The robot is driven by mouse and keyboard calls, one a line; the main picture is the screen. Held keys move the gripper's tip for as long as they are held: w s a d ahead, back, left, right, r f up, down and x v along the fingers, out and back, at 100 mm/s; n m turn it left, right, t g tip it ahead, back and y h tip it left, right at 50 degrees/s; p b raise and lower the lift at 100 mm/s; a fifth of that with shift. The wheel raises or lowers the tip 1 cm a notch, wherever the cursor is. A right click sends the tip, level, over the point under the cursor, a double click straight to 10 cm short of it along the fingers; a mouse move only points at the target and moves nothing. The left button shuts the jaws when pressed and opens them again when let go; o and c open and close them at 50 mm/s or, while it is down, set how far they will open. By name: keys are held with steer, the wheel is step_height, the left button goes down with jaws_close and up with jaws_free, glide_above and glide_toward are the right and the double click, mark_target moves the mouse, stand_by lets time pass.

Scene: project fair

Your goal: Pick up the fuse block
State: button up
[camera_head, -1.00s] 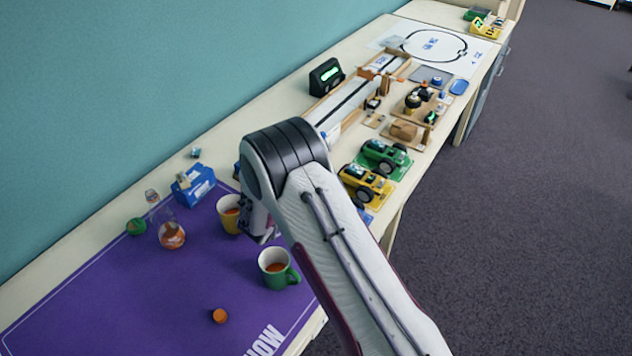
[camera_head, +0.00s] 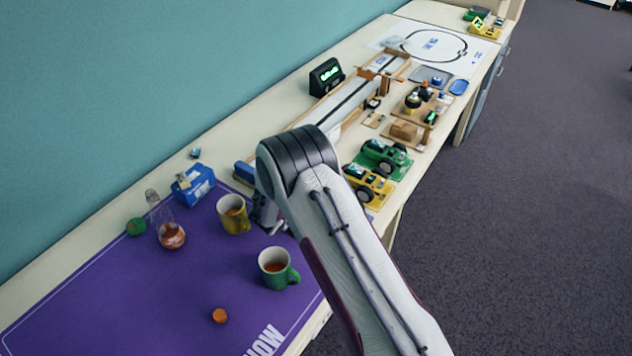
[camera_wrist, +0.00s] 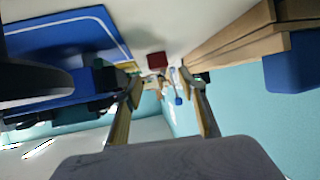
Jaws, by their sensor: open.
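I cannot pick out the fuse block with certainty. A small dark red block (camera_wrist: 157,60) lies on the pale table top in the wrist view, beyond and between my fingertips; whether it is the fuse block I cannot tell. My gripper (camera_wrist: 160,84) is open, its two fingers apart with nothing held between them. In the head view my gripper (camera_head: 268,215) is mostly hidden by my arm, above the table near the yellow mug (camera_head: 233,216).
A green mug (camera_head: 277,270), a flask (camera_head: 171,236) and a blue carton (camera_head: 194,185) stand on the purple mat (camera_head: 120,290). A wooden ramp (camera_wrist: 235,35) shows at right in the wrist view. Toy cars (camera_head: 383,160) and small parts crowd the table beyond my arm.

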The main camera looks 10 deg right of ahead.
steer(key=shift+x, duration=1.95)
jaws_close()
